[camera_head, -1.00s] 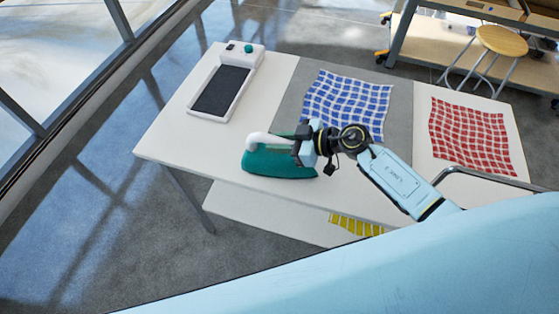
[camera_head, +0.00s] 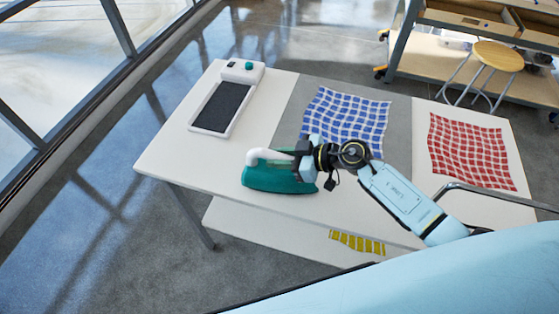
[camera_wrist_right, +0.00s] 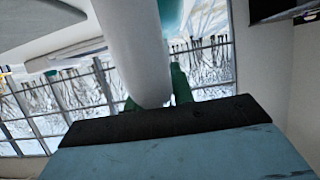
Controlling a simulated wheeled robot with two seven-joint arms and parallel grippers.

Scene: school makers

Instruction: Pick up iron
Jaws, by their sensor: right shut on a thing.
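The iron (camera_head: 270,179) has a teal-green body and a white handle. It is at the front edge of the white table in the head view, left of the blue checked cloth. My right gripper (camera_head: 297,160) comes from the right and is shut on the iron's handle. In the right wrist view the white handle (camera_wrist_right: 135,45) sits between the green fingers of my right gripper (camera_wrist_right: 153,92). I cannot tell whether the iron's base touches the table. My left gripper is not in view.
A white stand with a dark plate (camera_head: 222,105) is at the table's back left. A blue checked cloth (camera_head: 345,115) lies on a grey mat (camera_head: 398,130), and a red checked cloth (camera_head: 470,150) lies at right. A yellow item (camera_head: 357,243) is on the lower shelf. A stool (camera_head: 497,56) stands behind.

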